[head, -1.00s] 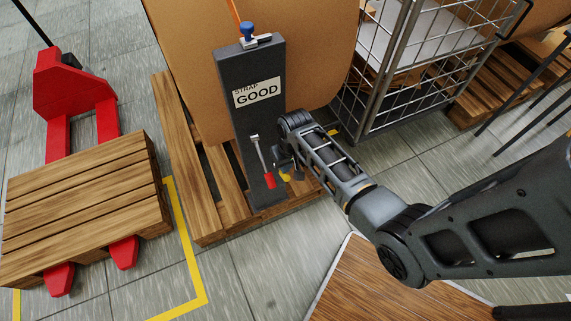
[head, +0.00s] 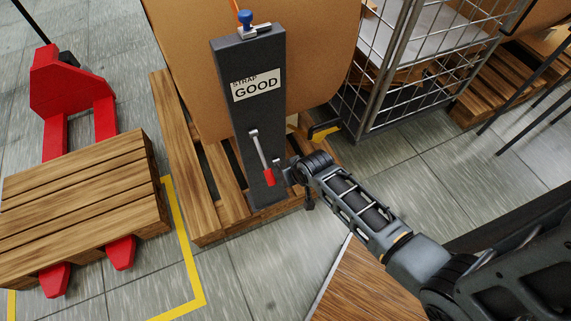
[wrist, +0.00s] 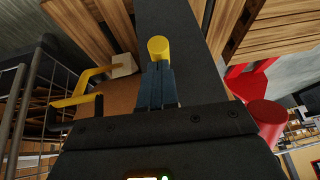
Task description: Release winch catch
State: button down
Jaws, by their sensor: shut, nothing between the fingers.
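A dark upright post (head: 243,90) carries a label reading "STRAP GOOD" (head: 256,86). A metal lever with a red grip (head: 268,177) hangs low on its front; the red grip is large at the right in the wrist view (wrist: 267,115). A yellow round knob (wrist: 158,47) shows against the post in the wrist view, just beyond my fingertips; I cannot tell whether they touch. My gripper hides it in the head view. My gripper (head: 283,171) is shut and empty, just right of the red grip; its fingers (wrist: 162,78) point at the post.
A blue knob (head: 245,18) tops the post by an orange strap. A yellow crank (wrist: 82,88) with a dark grip sticks out beside the post. A pallet (head: 182,160) and large brown load (head: 190,70) stand behind it. A wire cage (head: 390,75) is right; a red pallet truck (head: 70,85) left.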

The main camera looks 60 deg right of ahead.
notch_tip(320, 180, down, 6)
jog(key=s+t+h+b, duration=0.1)
jog(key=t+h+b, duration=0.1)
jog(key=b, duration=0.5)
jog(key=shift+s+a+f+t, duration=0.2)
jog(key=shift+a+t, duration=0.25)
jog(key=shift+t, duration=0.35)
jog(key=shift+f, duration=0.2)
jog(key=shift+r, duration=0.1)
